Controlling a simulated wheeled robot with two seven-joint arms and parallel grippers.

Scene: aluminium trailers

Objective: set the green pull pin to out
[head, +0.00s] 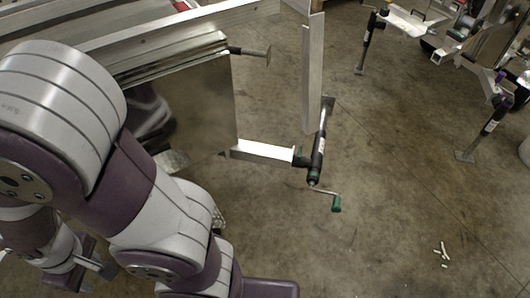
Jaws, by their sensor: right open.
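The green pull pin (299,157) is a small green part at the joint between the trailer's bright metal arm (262,151) and the black jack (319,148). It is too small to tell whether it is in or out. The jack also has a green crank handle (336,203) at its lower end. My right gripper (88,269) is at the lower left, far from the pin, with its fingers apart and nothing visible between them. My left gripper is not in view.
The aluminium trailer (190,85) fills the upper left, with an upright metal post (312,75) beside the jack. My large arm crosses the left side. Another trailer stands at the upper right. Small white pieces (442,253) lie on the floor, which is otherwise open at lower right.

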